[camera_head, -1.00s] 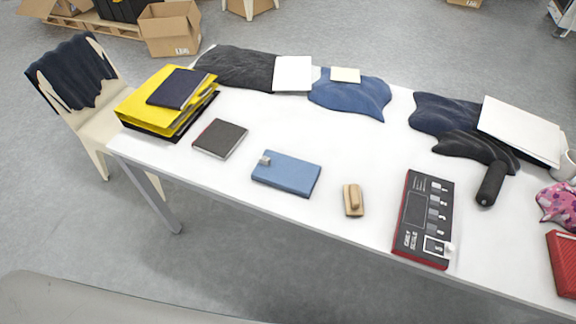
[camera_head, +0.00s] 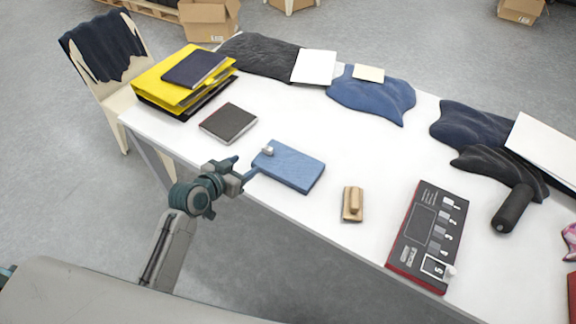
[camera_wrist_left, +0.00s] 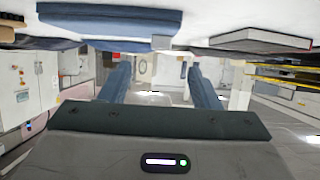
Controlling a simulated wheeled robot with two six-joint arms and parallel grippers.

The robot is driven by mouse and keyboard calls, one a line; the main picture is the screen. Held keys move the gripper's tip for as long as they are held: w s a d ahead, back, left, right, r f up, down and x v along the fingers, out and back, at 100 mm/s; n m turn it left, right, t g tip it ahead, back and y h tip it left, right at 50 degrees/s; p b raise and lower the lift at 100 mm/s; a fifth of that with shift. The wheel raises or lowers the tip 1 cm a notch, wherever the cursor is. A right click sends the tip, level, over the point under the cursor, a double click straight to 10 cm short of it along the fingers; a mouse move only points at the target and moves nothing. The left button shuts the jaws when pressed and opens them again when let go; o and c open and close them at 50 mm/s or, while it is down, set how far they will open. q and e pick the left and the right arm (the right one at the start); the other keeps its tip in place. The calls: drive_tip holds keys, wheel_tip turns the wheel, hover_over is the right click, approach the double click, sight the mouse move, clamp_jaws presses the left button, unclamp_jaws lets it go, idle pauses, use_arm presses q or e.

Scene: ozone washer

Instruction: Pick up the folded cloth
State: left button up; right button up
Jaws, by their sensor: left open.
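The folded cloth (camera_head: 292,168) is a flat blue rectangle near the front edge of the white table, with a small light-grey block (camera_head: 268,150) on its left corner. My left gripper (camera_head: 247,177) is just off the cloth's left side at the table's front edge, open, and appears apart from it. In the left wrist view, which looks upside down, the cloth (camera_wrist_left: 110,22) shows at the top left, and the open gripper fingers (camera_wrist_left: 160,88) have nothing between them. My right gripper is in neither view.
The white table (camera_head: 270,115) also holds a dark notebook (camera_head: 229,122), yellow binders (camera_head: 180,85), a wooden-handled block (camera_head: 353,204) and a black-and-red panel (camera_head: 430,235). Rumpled blue fabric (camera_head: 372,98) lies behind. Bare tabletop surrounds the cloth.

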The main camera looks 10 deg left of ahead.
use_arm(q)
approach(267, 148)
drive_tip(key=shift+p+x, duration=0.35)
drive_tip(key=shift+x, duration=0.85)
drive_tip(key=shift+w+d+f, duration=0.1)
drive_tip(key=shift+w+f, duration=0.3)
drive_tip(key=shift+w, duration=0.1)
drive_tip(key=shift+w+d+p, duration=0.15)
drive_tip(key=shift+w+p, duration=0.15)
drive_tip(key=p+x, duration=0.1)
drive_tip(key=x, duration=0.2)
drive_tip(key=shift+w+d, duration=0.15)
drive_tip(key=shift+w+d+f, duration=0.15)
drive_tip(key=shift+w+f, duration=0.15)
drive_tip(key=shift+w, duration=0.15)
drive_tip(key=c, duration=0.9)
drive_tip(key=shift+c, duration=1.4)
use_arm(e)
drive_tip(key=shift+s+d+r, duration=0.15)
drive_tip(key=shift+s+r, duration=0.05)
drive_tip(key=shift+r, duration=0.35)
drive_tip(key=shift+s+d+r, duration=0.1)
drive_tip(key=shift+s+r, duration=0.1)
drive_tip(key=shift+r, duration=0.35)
